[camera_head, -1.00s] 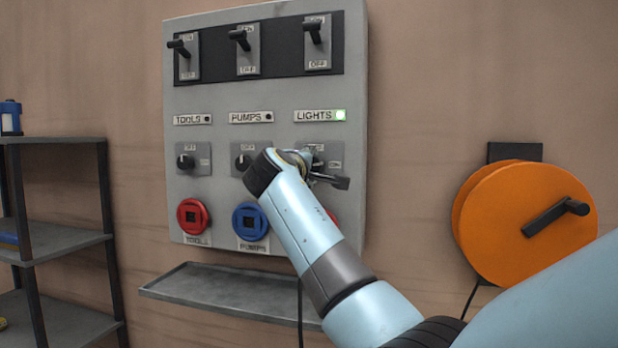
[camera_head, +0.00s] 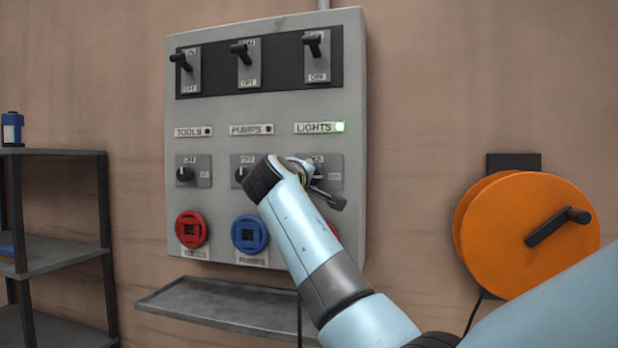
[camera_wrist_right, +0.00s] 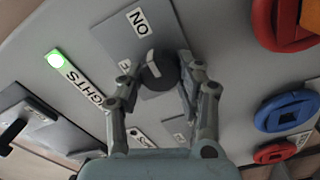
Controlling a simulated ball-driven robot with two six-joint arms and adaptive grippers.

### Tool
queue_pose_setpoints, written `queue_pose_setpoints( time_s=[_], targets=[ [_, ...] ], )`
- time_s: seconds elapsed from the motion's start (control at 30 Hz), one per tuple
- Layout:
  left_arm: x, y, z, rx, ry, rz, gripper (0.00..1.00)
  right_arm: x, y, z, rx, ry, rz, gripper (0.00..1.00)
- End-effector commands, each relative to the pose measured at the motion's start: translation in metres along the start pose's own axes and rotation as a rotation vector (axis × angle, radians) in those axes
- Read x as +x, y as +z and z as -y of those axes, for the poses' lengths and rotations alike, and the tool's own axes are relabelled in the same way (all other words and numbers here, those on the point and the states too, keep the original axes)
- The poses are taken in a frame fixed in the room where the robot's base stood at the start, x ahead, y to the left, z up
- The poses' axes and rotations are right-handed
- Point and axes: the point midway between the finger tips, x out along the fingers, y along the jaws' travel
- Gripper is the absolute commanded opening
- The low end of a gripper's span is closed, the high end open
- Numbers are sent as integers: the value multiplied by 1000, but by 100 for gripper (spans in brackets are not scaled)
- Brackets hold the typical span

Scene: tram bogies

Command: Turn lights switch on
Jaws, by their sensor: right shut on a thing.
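The grey panel has a LIGHTS label (camera_head: 313,127) with a lit green lamp (camera_head: 340,127) beside it. Below it is the switch plate of the lights (camera_head: 334,167), mostly covered by my right gripper (camera_head: 322,187) in the head view. In the right wrist view the round dark switch knob (camera_wrist_right: 160,73) sits between the two fingers of my right gripper (camera_wrist_right: 165,80), which is shut on it. The knob's pale mark points roughly toward the ON label (camera_wrist_right: 140,21). The green lamp also shows there (camera_wrist_right: 55,58). My left gripper is in no view.
Neighbouring TOOLS (camera_head: 185,174) and PUMPS (camera_head: 240,174) knobs are on the left. Red (camera_head: 191,229) and blue (camera_head: 250,233) sockets lie below. A grey ledge (camera_head: 225,305) is under the panel. An orange reel (camera_head: 520,235) hangs at right, a shelf (camera_head: 60,155) stands left.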

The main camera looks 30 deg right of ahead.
Motion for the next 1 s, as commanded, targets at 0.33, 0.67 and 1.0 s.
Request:
queue_pose_setpoints(
  time_s=[0.33,0.67,1.0],
  targets=[
    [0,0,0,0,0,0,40,0,1,3,-1,-4,2,59],
    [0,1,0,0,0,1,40,-28,1,3,1,-6,0,59],
    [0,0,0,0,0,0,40,-74,1,4,-1,-7,2,59]
  ],
)
